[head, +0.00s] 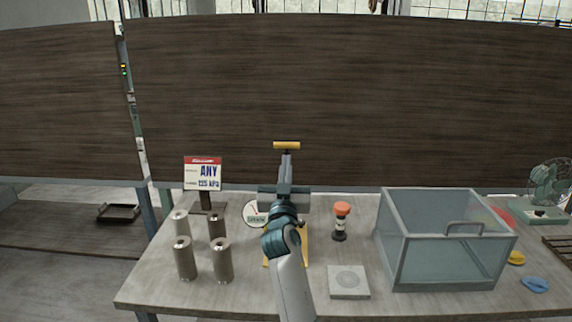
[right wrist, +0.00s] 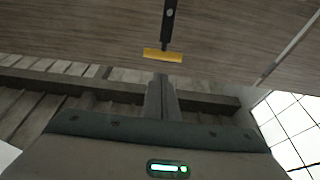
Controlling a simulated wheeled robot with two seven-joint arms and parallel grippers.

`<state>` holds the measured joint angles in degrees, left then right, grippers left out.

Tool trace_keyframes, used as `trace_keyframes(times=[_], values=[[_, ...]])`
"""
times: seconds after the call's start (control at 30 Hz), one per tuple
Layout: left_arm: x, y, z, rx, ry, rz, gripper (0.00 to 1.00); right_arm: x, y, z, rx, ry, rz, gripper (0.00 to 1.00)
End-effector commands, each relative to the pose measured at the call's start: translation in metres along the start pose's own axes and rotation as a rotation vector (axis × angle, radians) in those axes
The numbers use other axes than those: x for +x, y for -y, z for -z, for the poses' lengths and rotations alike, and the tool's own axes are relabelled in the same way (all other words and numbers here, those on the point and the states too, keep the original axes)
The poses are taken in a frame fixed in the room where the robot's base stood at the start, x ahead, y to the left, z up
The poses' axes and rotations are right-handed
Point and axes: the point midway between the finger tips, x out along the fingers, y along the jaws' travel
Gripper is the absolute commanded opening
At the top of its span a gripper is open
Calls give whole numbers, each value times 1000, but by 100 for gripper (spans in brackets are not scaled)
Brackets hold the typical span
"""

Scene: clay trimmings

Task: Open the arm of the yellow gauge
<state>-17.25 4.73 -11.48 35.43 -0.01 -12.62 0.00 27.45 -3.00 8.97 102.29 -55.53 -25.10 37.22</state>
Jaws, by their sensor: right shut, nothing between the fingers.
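The yellow gauge stands on the table, mostly hidden behind my right arm. Part of its yellow frame (head: 305,243) and a round white dial (head: 254,213) show beside the arm. A yellow bar (head: 287,145) shows just past my right fingertips. In the right wrist view the yellow bar (right wrist: 163,55) sits across the end of a dark lever (right wrist: 168,25). My right gripper (head: 286,160) is shut and empty, its fingertips (right wrist: 161,80) pointing at the bar. A small gap shows between them in the wrist view. My left gripper is out of view.
Several metal cylinders (head: 186,259) stand left of my arm, with a sign (head: 203,174) behind them. A clear-walled box (head: 445,275) stands farther right, near a green fan (head: 548,190).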

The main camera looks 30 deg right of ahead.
Motion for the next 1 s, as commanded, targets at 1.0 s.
trace_keyframes(times=[1.0], values=[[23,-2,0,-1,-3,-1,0,-73,0,16,0,0,0,0]])
